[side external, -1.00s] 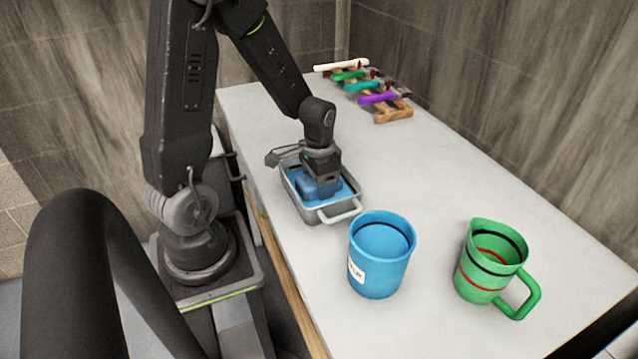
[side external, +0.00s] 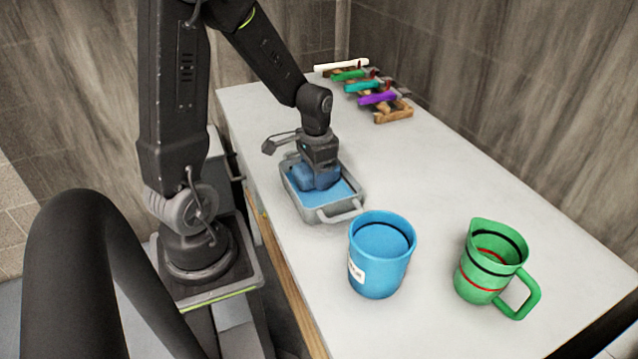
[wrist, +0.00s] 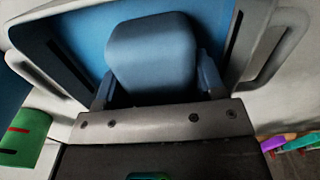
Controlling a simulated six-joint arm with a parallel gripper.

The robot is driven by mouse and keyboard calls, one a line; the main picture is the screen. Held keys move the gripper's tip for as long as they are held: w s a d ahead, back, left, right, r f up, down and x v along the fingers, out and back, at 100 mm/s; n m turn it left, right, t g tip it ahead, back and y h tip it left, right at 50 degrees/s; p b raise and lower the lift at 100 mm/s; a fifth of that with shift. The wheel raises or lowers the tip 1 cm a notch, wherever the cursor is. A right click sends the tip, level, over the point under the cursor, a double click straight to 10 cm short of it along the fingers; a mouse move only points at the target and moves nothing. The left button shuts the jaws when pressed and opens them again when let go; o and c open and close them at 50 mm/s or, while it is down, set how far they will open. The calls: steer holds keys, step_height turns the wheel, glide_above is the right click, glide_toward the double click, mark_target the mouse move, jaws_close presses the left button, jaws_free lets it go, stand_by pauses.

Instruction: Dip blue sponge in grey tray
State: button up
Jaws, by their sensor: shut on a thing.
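The grey tray (side external: 310,212) stands on the table near its left edge, with blue liquid (side external: 338,197) inside. My gripper (side external: 318,170) points down over the tray and is shut on the blue sponge (side external: 317,179). The sponge is within the tray's outline, toward its far part; whether it touches the liquid I cannot tell. In the wrist view the sponge (wrist: 152,50) sits between the two fingers (wrist: 155,85), with the tray and its blue inside behind it.
A blue bucket (side external: 378,262) with a white label stands just in front of the tray. A green jug (side external: 485,270) stands to its right. Several coloured tools lie on a wooden rack (side external: 393,112) at the back. The table's middle right is clear.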

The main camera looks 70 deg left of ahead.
steer(key=shift+r, duration=3.8)
